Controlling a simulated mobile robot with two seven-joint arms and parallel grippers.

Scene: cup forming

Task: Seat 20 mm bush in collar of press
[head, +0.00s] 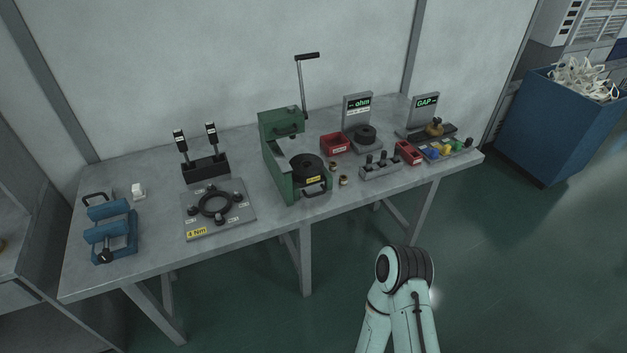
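The green press (276,160) stands near the middle of the table, with its lever raised at the top. A dark round collar (307,165) sits in the press, with a yellow label on its front. Two small brownish bushes (343,180) stand on the table just right of the press, apart from the collar. Their sizes cannot be read. Part of one of my arms rises at the bottom right, away from the table. Neither of my grippers shows.
The grey table (150,235) carries a plate with a black ring (214,204), a black stand with two tools (205,168), a blue roller device (108,230), red bins (335,143) and several gauges. A blue bin (560,130) stands right.

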